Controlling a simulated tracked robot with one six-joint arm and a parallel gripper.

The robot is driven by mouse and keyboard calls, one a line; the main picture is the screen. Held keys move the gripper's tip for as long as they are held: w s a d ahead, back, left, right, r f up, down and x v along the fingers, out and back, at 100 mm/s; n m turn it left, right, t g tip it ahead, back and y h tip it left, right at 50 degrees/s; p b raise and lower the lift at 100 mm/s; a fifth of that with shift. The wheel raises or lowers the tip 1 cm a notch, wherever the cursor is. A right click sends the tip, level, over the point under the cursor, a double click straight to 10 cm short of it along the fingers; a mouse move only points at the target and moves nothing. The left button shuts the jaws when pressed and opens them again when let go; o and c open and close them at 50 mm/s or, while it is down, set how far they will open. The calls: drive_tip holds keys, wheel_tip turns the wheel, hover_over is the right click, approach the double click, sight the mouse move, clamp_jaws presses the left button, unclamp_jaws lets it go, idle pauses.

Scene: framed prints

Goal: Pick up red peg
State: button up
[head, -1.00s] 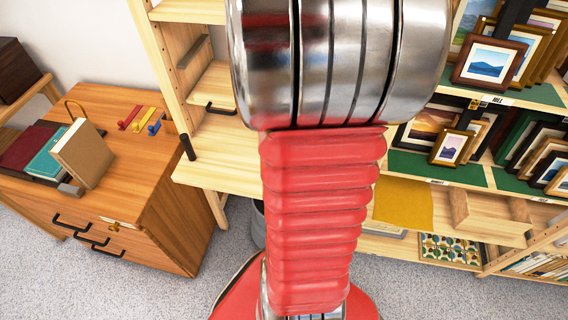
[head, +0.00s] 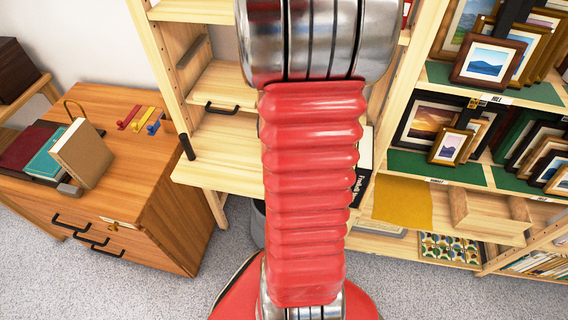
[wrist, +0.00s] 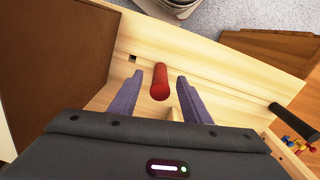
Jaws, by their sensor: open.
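The red peg (wrist: 159,82) is a short red cylinder with a rounded end, in the middle of the wrist view. It is against a pale wooden board (wrist: 210,65). My gripper (wrist: 160,75) is open, with one purple finger on each side of the peg. A gap shows between the peg and each finger. In the head view my red arm covers the middle, and neither the gripper nor this peg shows there.
A wooden cabinet (head: 150,200) at left carries books and small red, yellow and blue pieces (head: 139,119). A pale shelf unit (head: 215,150) stands behind my arm. Framed prints (head: 487,60) fill the right shelves. A dark brown panel (wrist: 55,60) is at left in the wrist view.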

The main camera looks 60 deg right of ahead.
drive_tip(key=shift+d+f, duration=0.1)
drive_tip(key=shift+f, duration=2.1)
clamp_jaws()
